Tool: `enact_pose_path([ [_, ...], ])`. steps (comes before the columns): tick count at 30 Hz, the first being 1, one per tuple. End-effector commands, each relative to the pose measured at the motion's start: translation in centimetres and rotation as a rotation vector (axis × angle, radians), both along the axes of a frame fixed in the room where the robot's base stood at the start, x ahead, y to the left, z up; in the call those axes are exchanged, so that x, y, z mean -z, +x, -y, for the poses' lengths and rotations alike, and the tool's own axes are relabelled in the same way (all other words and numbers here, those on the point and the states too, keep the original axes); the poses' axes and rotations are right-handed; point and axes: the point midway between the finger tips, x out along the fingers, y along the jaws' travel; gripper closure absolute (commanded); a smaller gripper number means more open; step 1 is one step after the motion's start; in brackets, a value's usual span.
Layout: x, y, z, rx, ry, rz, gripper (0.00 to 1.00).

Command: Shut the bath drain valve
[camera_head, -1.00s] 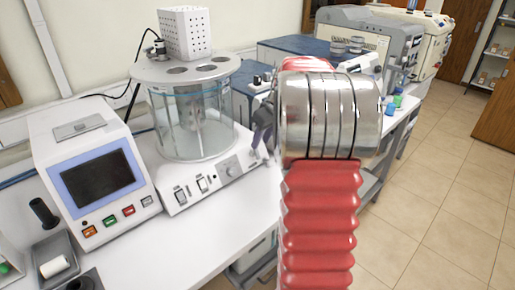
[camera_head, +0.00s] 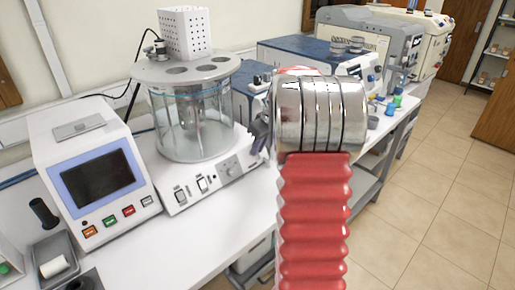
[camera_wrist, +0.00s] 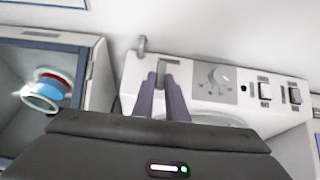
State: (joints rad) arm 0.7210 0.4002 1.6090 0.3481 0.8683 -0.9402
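The bath has a clear glass jar (camera_head: 192,125) on a white base with a front control panel (camera_head: 205,180). In the wrist view the base's panel (camera_wrist: 225,100) appears upside down, with switches on the right. A small grey hooked fitting (camera_wrist: 143,46) sticks out at its left end, and a grey lever-like piece (camera_wrist: 162,70) stands beside it, probably the drain valve. My gripper (camera_wrist: 164,88) has its purple-grey fingers at that piece, one to each side. I cannot tell whether they touch it. In the head view my arm hides the valve, and my gripper (camera_head: 259,140) only partly shows.
A white instrument with a dark screen (camera_head: 97,178) stands left of the bath. Blue-topped machines (camera_head: 310,55) stand behind and to the right. Small coloured bottles (camera_head: 392,104) stand near the bench's right edge. Open tiled floor (camera_head: 440,200) lies to the right.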

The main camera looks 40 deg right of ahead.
Motion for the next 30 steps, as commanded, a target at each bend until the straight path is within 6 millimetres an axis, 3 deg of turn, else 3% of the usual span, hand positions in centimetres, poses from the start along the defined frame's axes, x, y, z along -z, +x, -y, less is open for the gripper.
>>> enact_pose_path([
  [5,0.0,0.0,0.0,0.000,0.000,0.000,1.00],
  [20,0.0,0.0,0.1,0.020,0.041,-0.002,1.00],
  [30,0.1,0.0,0.6,0.111,0.211,-0.006,1.00],
])
